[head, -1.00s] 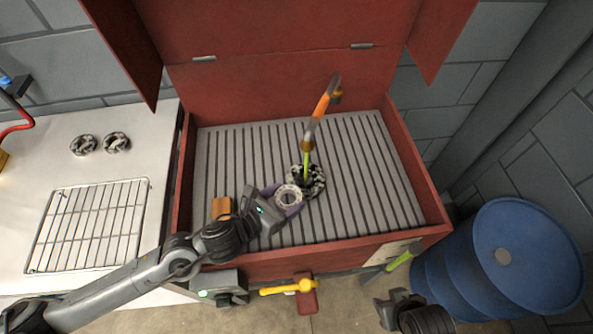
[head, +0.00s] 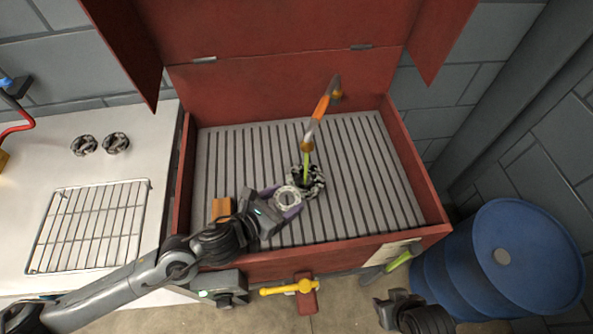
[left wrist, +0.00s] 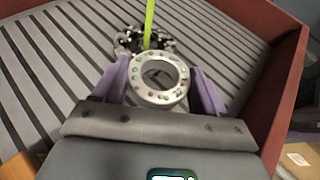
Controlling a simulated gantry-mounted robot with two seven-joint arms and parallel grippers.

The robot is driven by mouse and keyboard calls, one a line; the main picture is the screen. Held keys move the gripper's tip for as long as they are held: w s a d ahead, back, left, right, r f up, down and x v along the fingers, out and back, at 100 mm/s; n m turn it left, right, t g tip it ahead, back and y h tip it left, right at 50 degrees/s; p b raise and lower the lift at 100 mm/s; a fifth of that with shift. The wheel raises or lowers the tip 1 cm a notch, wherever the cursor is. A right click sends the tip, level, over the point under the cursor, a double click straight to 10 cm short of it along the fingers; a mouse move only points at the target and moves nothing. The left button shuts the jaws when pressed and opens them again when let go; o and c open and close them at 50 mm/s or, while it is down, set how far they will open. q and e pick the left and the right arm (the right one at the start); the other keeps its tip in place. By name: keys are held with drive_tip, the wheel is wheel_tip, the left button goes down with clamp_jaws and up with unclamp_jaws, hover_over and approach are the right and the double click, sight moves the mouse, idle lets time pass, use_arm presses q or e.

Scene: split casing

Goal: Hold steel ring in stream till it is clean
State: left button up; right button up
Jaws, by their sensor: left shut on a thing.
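My left gripper (head: 288,200), with purple fingers, is shut on the steel ring (head: 286,194), just above the grate. In the left wrist view the ring (left wrist: 160,78) sits between the fingers (left wrist: 160,85), pale grey with small dark and green spots around its face. The yellow-green stream (head: 307,168) falls from the nozzle (head: 307,145) just beyond the ring and lands on a mottled black-and-white round thing (head: 316,178). In the wrist view the stream (left wrist: 149,22) passes behind the ring's far edge. My right gripper (head: 385,310) is low at right; its jaws are unclear.
The red washer's walls (head: 433,205) surround the slatted grate (head: 370,170). An orange-brown block (head: 221,208) stands at the grate's left. Two mottled rings (head: 100,144) and a wire rack (head: 90,225) are on the left table. A blue drum (head: 500,255) stands at right.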

use_arm(q)
drive_tip(key=shift+s+a+r+p, duration=0.2)
drive_tip(key=shift+s+a+r, duration=0.1)
drive_tip(key=shift+s+r, duration=0.35)
drive_tip(key=shift+s+a+r+p, duration=0.25)
drive_tip(key=shift+s+r, duration=0.3)
drive_tip(key=shift+s, duration=0.15)
drive_tip(key=shift+s+a+r+p, duration=0.2)
drive_tip(key=shift+s+a+r, duration=0.1)
drive_tip(key=shift+s+r, duration=0.35)
